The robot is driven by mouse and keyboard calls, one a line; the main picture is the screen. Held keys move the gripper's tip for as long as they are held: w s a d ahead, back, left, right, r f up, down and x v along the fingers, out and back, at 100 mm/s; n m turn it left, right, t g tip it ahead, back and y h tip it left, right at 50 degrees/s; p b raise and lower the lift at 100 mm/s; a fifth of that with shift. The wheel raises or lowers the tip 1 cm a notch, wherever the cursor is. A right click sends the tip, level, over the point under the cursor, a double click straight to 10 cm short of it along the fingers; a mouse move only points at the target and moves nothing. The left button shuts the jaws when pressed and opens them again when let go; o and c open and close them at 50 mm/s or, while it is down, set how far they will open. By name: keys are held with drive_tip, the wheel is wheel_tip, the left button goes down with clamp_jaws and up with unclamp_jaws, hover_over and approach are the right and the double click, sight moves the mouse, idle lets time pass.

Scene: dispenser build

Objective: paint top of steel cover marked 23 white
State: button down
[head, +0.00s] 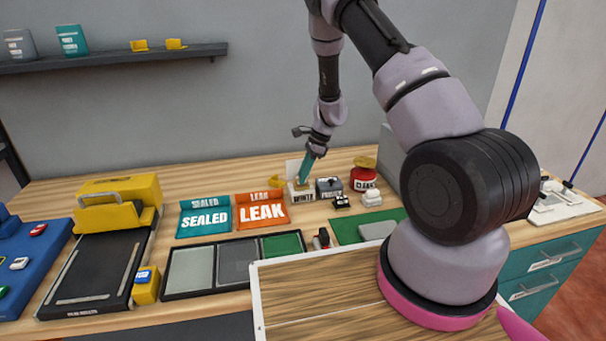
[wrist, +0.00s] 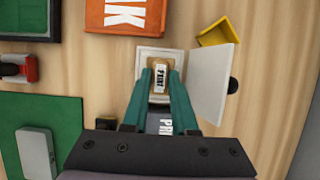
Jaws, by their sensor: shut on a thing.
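My gripper (wrist: 159,78) has teal fingers and is shut on a tan block marked PAINT (wrist: 159,66). The block is over or in the white-rimmed paint box (wrist: 146,52), whose front reads WHITE in the head view (head: 303,197). Its white lid (wrist: 212,82) stands open to one side. In the head view my gripper (head: 303,178) points down at this box. A grey plate (head: 377,230) lies on a green mat (head: 345,231), partly behind my arm; it also shows in the wrist view (wrist: 36,152). No 23 is readable on any plate.
A grey PRIMER box (head: 328,187) and a red CLEAR pot (head: 363,180) stand right of the white box. An orange LEAK tray (head: 262,212) and teal SEALED tray (head: 204,218) lie left.

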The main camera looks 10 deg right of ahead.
idle(0.4)
drive_tip(key=shift+r, duration=3.5)
